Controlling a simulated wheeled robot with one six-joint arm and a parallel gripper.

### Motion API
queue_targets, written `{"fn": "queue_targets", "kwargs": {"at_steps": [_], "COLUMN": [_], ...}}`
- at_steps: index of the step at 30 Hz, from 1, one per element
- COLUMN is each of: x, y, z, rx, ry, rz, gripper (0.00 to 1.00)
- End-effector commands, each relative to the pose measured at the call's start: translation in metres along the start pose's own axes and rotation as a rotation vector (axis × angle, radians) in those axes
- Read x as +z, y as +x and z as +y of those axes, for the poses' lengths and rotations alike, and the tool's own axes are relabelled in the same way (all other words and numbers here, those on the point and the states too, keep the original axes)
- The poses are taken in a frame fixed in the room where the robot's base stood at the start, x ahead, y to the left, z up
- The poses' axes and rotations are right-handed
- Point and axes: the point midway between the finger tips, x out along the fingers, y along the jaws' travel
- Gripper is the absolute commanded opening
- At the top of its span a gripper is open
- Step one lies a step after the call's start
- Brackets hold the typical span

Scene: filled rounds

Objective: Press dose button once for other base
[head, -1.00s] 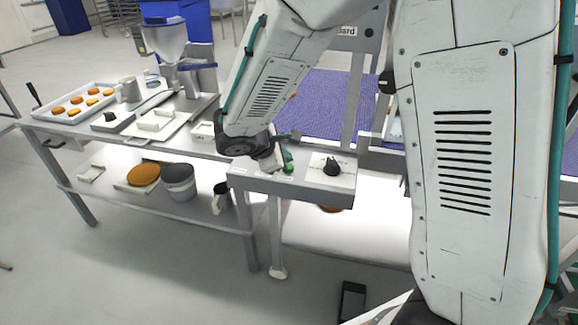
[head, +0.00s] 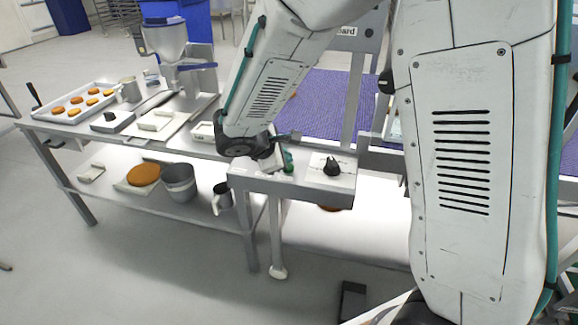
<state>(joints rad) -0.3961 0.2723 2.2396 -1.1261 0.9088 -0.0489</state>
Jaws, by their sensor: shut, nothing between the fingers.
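A grey control panel (head: 250,182) stands in the middle, with a black knob (head: 331,166) on a pale plate at its right. A green button (head: 289,167) shows at the panel's back edge, partly covered by the arm's end. My gripper (head: 274,162) is shut and empty, pointing down just left of the green button. Its fingertips are mostly hidden, and I cannot tell whether they touch anything. A depositor with a pale hopper (head: 165,42) stands on the table at the left. No label reading dose can be made out.
A white tray (head: 62,116) with several orange rounds, a jug (head: 130,90) and a small knob box (head: 112,122) sit on the left table. A bucket (head: 181,184) and an orange disc (head: 143,175) are on its lower shelf. A purple belt (head: 322,103) runs behind the panel.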

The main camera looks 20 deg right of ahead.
Motion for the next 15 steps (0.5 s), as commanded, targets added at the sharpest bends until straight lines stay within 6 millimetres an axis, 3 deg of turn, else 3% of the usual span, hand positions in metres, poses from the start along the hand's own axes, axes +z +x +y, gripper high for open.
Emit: {"fn": "queue_targets", "kwargs": {"at_steps": [15], "x": [-0.0036], "y": [0.0051], "z": [-0.0031], "rx": [0.0], "ry": [0.0], "rz": [0.0], "gripper": [0.0]}}
